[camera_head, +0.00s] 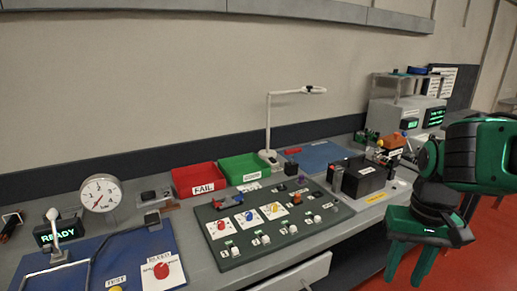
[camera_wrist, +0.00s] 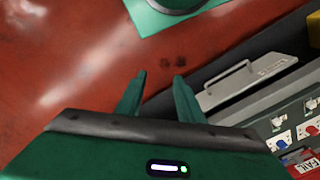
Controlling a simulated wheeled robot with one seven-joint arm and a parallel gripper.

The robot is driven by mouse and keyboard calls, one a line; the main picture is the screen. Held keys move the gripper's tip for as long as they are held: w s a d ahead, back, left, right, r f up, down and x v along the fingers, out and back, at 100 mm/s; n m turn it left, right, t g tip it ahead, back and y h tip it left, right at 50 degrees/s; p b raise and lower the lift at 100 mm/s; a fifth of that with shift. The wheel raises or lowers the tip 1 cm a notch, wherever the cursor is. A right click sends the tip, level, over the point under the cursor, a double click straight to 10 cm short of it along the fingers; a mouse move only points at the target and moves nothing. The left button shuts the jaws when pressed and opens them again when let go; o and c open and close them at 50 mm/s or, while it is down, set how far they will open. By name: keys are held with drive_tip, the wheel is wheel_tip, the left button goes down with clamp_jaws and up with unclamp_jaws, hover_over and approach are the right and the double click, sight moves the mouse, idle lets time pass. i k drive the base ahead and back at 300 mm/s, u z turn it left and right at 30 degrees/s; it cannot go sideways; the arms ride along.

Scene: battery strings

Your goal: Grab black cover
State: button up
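A black box-shaped piece (camera_head: 363,180) with a white label sits toward the right of the bench; I cannot tell for sure that it is the black cover. Small black parts also lie at the panel's back edge and beside the gauge. My gripper (camera_head: 407,270) hangs at the right, in front of the bench and apart from the black box. In the wrist view my gripper (camera_wrist: 158,90) has its two green fingers spread with nothing between them, over the red floor.
A grey panel (camera_head: 243,258) with coloured knobs and switches fills the bench middle. A drawer (camera_head: 305,272) sticks out at the front; its handle shows in the wrist view (camera_wrist: 228,72). Red (camera_head: 180,180) and green (camera_head: 232,172) bins and a lamp (camera_head: 268,130) stand behind.

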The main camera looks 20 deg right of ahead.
sight(358, 167)
drive_tip(key=z, duration=0.05)
drive_tip(key=k, duration=0.5)
drive_tip(key=z, duration=1.3)
drive_tip(key=i, duration=1.7)
drive_tip(key=u, duration=0.05)
